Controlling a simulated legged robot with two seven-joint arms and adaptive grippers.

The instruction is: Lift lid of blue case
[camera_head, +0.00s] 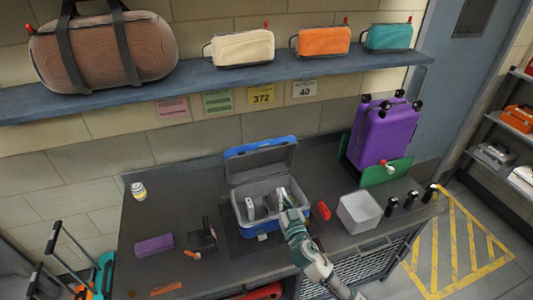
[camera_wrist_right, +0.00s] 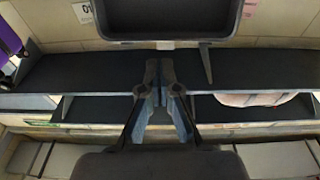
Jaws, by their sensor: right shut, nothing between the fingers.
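The blue case (camera_head: 262,226) stands on the dark table with its grey inside showing. Its lid (camera_head: 258,160) is raised, standing up at the back edge. My right gripper (camera_head: 284,196) is over the right part of the open case, below the lid and seemingly apart from it. In the wrist view the right gripper (camera_wrist_right: 160,92) has its fingers close together with nothing between them. A dark grey panel at the top of that view looks like the lid's inner side (camera_wrist_right: 170,22). Small grey shapes inside the case are hard to make out. My left gripper is not in view.
A white bin (camera_head: 359,212) and red object (camera_head: 323,210) lie right of the case; a purple suitcase (camera_head: 383,137) stands behind. A shelf (camera_head: 200,91) with bags runs above.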

